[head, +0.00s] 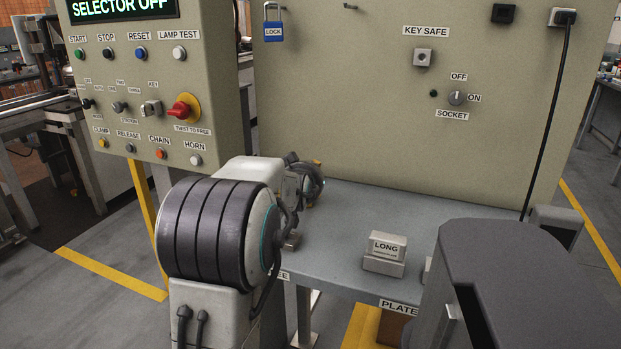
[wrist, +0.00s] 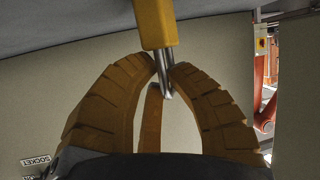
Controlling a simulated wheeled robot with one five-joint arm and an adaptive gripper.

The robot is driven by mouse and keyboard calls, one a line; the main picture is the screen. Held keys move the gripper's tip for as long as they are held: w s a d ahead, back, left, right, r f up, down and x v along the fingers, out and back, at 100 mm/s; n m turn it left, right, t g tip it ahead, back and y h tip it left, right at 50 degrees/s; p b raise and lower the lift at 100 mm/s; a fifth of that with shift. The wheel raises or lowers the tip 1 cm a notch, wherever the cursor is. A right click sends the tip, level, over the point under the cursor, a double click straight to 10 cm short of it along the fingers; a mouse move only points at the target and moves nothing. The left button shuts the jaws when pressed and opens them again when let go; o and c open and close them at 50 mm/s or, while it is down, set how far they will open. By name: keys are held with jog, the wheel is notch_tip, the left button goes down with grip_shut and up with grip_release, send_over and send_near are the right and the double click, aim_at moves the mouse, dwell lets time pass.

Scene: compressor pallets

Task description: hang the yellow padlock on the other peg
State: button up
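The yellow padlock (wrist: 156,22) is at the top middle of the wrist view, its body beyond my fingertips and its metal shackle pointing back between them. My gripper (wrist: 165,70) has its orange fingers closed in on the shackle and appears to hold it. In the head view my arm hides the gripper and nearly all of the padlock. A blue padlock (head: 273,30) marked LOCK hangs on the beige panel at the top. A small dark peg (head: 349,6) sticks out to its right, at the picture's top edge, with nothing seen hanging on it.
The beige panel (head: 330,120) rises behind a grey shelf (head: 340,210), which bears a LONG block (head: 386,252). A control box (head: 215,60) stands at left. A black cable (head: 545,120) hangs at right. A KEY SAFE (head: 424,57) and socket switch (head: 457,98) protrude from the panel.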

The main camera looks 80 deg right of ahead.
jog(key=o, duration=0.3)
jog(key=shift+o, duration=0.2)
jog(key=shift+r, duration=0.1)
jog(key=shift+r+p, duration=0.2)
jog(key=shift+p, duration=0.1)
jog(key=p+v, duration=0.1)
jog(key=v, duration=1.1)
jog(key=shift+f, duration=0.15)
